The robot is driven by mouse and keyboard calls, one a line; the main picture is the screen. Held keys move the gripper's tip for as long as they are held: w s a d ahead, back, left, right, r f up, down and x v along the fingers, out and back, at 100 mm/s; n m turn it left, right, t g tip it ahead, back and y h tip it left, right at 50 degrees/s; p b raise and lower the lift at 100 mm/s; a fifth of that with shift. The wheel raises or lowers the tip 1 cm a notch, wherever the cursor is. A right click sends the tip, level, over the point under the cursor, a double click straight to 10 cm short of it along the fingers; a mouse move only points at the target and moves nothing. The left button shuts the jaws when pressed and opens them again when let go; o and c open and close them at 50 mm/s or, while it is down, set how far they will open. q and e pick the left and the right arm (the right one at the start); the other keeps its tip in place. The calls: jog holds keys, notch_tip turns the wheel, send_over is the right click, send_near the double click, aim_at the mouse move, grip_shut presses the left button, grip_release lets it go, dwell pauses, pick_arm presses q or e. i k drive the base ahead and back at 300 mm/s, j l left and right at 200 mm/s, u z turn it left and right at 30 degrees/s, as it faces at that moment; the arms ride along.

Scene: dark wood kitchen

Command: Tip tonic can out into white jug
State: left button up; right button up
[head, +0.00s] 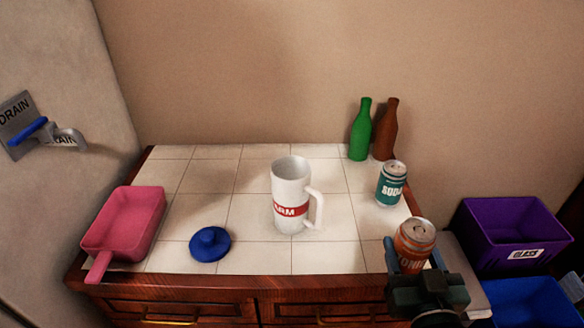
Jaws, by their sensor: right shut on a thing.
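The white jug (288,180) stands upright in the middle of the tiled counter, with a red band and its handle to the right. Its open top faces up. The orange tonic can (414,240) is upright at the counter's front right corner. My right gripper (412,262) is shut on the tonic can, to the right of and nearer than the jug. Whether the can touches the counter cannot be told. My left gripper is not in view.
A teal soda can (391,184) stands behind the tonic can. Green (361,132) and brown (387,132) bottles stand at the back right. A blue lid (210,244) and pink pan (128,222) lie left. Purple (512,232) and blue (528,303) bins are at right.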

aim_at(292, 190)
jog(key=k+u, duration=0.15)
jog(key=u, duration=0.2)
jog(key=k+u, duration=0.1)
jog(key=u, duration=0.3)
jog(key=k+j+u, duration=0.1)
jog(key=u, duration=0.25)
